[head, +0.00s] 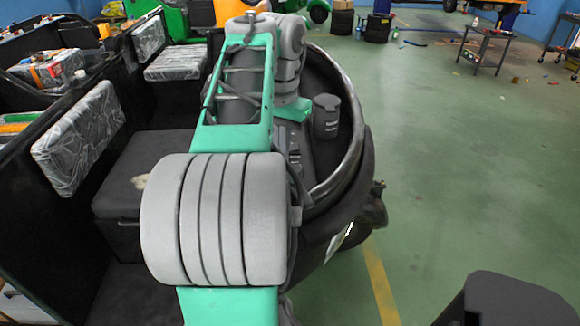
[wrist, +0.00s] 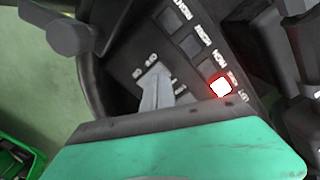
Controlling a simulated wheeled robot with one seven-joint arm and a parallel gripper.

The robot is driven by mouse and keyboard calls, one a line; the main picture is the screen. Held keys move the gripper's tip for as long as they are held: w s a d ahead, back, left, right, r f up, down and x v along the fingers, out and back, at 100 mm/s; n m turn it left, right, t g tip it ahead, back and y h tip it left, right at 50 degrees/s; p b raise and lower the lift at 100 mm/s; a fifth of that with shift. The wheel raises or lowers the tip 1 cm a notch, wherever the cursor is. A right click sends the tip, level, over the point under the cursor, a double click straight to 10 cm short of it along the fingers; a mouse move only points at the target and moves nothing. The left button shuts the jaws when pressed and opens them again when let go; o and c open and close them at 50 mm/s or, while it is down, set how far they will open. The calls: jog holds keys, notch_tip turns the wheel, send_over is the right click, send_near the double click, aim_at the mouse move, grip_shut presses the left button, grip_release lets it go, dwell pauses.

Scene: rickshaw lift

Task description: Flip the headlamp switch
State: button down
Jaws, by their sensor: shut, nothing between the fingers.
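In the wrist view, a dark switch panel (wrist: 185,32) runs diagonally, with a row of dark square switches (wrist: 190,45) and small white labels that I cannot read clearly. At the lower end of the row, one square (wrist: 221,87) glows white with a red rim. I cannot tell which one is the headlamp switch. My gripper (wrist: 157,78) shows as light grey fingers, shut and empty, left of the glowing square. I cannot tell whether the fingertips touch the panel. In the head view my arm hides the panel and gripper.
The rickshaw's black cab has wrapped cushions (head: 78,138) on the left. Its curved rim (head: 352,130) is close to my arm on the right. A dark lever (wrist: 68,37) lies at upper left of the wrist view. Green floor (head: 455,170) is open to the right.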

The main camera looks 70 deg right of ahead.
jog(key=shift+f+b, duration=1)
dwell(0.8)
notch_tip(320, 180, up, 7)
jog(key=p, duration=0.7)
jog(key=shift+r, duration=0.1)
